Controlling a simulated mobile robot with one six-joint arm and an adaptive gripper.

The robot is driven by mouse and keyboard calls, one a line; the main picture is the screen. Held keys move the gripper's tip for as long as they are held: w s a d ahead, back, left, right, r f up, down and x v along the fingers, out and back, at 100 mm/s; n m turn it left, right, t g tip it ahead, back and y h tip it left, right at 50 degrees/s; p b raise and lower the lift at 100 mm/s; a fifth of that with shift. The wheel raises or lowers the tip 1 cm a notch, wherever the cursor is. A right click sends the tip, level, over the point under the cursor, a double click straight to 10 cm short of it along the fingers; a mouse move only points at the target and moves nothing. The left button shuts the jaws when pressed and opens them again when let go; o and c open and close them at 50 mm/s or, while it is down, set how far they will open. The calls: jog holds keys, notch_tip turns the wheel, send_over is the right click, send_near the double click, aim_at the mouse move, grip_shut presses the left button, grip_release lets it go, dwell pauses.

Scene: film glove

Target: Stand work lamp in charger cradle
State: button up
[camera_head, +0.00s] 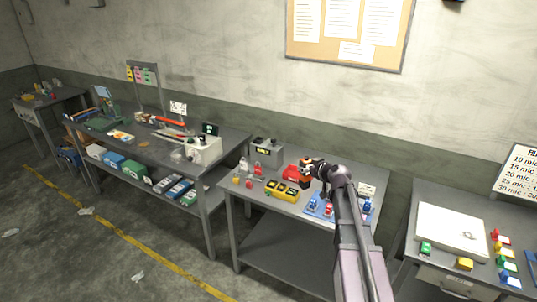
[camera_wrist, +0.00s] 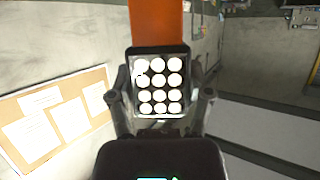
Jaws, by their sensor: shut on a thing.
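The work lamp (camera_wrist: 159,85) is a black head with rows of round white lights and an orange body above it in the wrist view. My gripper (camera_wrist: 160,100) is shut on it, one finger on each side. In the head view my gripper (camera_head: 316,167) is over the middle table, and the lamp (camera_head: 305,180) shows small and dark with orange beside it. I cannot tell whether it touches anything below. The charger cradle is not clearly identifiable; a red item (camera_head: 291,171) and a yellow tray with dark slots (camera_head: 283,191) are to the left of the lamp.
A blue tray (camera_head: 319,212) with small items stands at the front of the middle table (camera_head: 252,210), close to my arm. A grey box (camera_head: 266,153) stands at its back. A cluttered bench (camera_head: 228,146) is at left. A table with a white panel (camera_head: 448,230) is at right.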

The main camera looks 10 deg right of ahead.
jog(key=shift+f, duration=0.1)
dwell(0.5)
notch_tip(320, 180, down, 16)
jog(key=b, duration=1.6)
